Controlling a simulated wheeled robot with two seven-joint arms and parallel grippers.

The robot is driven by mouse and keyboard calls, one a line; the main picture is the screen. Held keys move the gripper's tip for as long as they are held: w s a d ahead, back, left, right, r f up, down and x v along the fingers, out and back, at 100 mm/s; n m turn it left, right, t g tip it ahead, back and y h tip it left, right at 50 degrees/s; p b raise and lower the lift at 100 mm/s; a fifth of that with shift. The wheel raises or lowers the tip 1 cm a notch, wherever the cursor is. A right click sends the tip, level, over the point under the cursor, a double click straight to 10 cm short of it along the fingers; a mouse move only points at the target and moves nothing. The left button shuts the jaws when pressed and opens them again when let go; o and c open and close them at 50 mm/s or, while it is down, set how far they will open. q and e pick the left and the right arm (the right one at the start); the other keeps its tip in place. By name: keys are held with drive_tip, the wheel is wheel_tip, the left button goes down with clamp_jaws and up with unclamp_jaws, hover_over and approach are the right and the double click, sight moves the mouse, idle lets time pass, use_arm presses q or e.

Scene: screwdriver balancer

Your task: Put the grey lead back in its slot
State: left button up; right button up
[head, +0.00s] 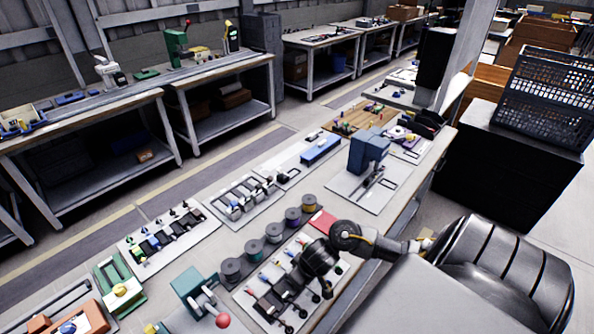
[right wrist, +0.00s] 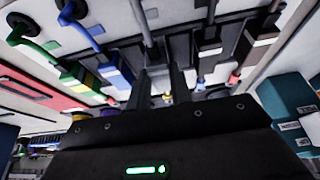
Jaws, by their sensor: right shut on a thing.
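My right gripper (right wrist: 165,82) is shut on what looks like the grey lead (right wrist: 146,22), whose cable runs between the two dark fingers. Its plug end is hidden. Beside it in the right wrist view are a blue lead (right wrist: 116,68) and a green lead (right wrist: 72,72) on the left, and a black-ended lead (right wrist: 207,42) on the right. In the head view my right gripper (head: 326,290) is over the right part of the lead board (head: 243,297), and my wrist covers part of it. The grey lead's slot cannot be made out. My left gripper is out of view.
Spools (head: 254,251) line the board's far side, close to a red pad (head: 322,221). A teal press with a red knob (head: 222,320) stands left of the board. A blue press (head: 367,155) stands behind my right arm. Other leads sit close around my fingers.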

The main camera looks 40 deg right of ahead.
drive_tip(key=shift+f+b, duration=0.3)
drive_tip(key=shift+f, duration=0.3)
idle(0.6)
drive_tip(key=o, duration=1)
drive_tip(key=p+v, duration=0.6)
drive_tip(key=v, duration=0.4)
drive_tip(key=shift+s+r, duration=0.1)
drive_tip(key=shift+r, duration=0.3)
